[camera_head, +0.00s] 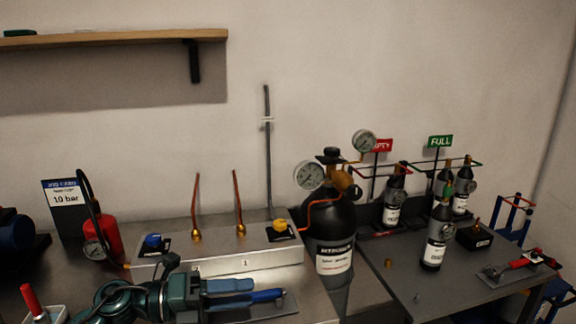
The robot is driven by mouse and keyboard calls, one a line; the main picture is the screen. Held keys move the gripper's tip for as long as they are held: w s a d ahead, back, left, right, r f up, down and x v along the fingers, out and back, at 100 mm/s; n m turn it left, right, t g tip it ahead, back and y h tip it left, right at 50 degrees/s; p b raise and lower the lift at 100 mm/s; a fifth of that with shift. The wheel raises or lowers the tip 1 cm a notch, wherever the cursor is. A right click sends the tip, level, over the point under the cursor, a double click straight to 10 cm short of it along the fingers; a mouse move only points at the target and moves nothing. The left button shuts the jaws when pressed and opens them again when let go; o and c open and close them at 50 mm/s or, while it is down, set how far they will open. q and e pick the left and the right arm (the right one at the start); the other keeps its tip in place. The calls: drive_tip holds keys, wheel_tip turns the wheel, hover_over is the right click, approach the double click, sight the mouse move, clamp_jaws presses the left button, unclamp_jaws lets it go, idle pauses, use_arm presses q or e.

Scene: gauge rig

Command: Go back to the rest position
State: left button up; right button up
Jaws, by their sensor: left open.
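My left gripper (256,291) is low in the head view, at the front of the left bench. Its dark teal arm comes in from the lower left and its fingers point right. It is open. A blue bar-like piece lies along the fingers over a grey plate (284,308); I cannot tell whether it is a tool or part of the gripper. My right gripper is not in view.
A metal box (270,256) with copper tubes stands behind the gripper. A large black cylinder (330,222) with gauges stands right of it. A red bottle (109,238) and a red-handled piece (30,300) are left. Small bottles (438,232) crowd the right table.

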use_arm(q)
drive_tip(key=s+a+f+n+t+y+p, duration=0.1)
drive_tip(key=s+f+n+y, duration=0.6)
drive_tip(key=n, duration=1)
drive_tip(key=s+a+f+n+t+y+p, duration=0.2)
drive_tip(key=s+a+f+n+t+y, duration=0.2)
drive_tip(key=s+f+n, duration=0.7)
wheel_tip(320, 180, down, 4)
drive_tip(key=n+t+y, duration=0.1)
drive_tip(key=n+y, duration=0.1)
drive_tip(key=n, duration=0.5)
drive_tip(key=shift+a+t+y, duration=0.15)
drive_tip(key=shift+t+y, duration=0.25)
drive_tip(key=shift+s+f, duration=0.1)
